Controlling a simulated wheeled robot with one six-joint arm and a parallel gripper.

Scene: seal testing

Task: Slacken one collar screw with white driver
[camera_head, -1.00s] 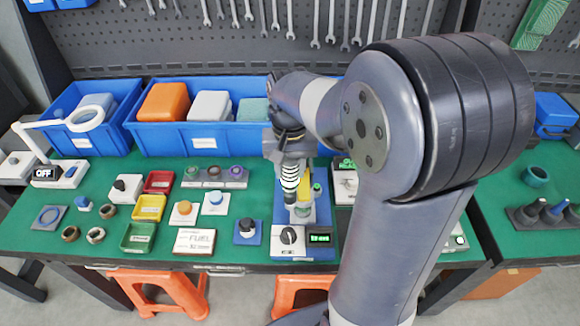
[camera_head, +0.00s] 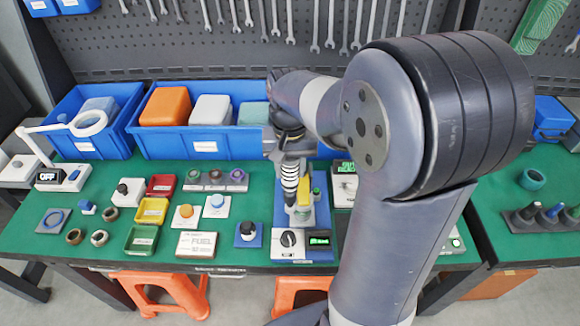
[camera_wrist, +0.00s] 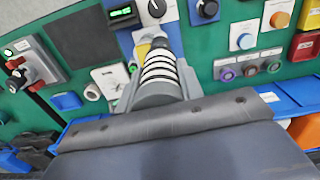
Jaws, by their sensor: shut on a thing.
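My gripper (camera_wrist: 158,88) is shut on the white driver (camera_wrist: 160,70), a white handle with black rings, between grey fingers in the wrist view. In the head view the driver (camera_head: 290,183) points down over the blue-based test rig (camera_head: 281,212). The rig carries a dark knob (camera_head: 289,239) and a display (camera_head: 319,240) with green marks. The collar screws and the driver's tip cannot be made out, so contact is unclear.
Blue bins (camera_head: 205,141) stand behind the rig. My arm hides much of the right side.

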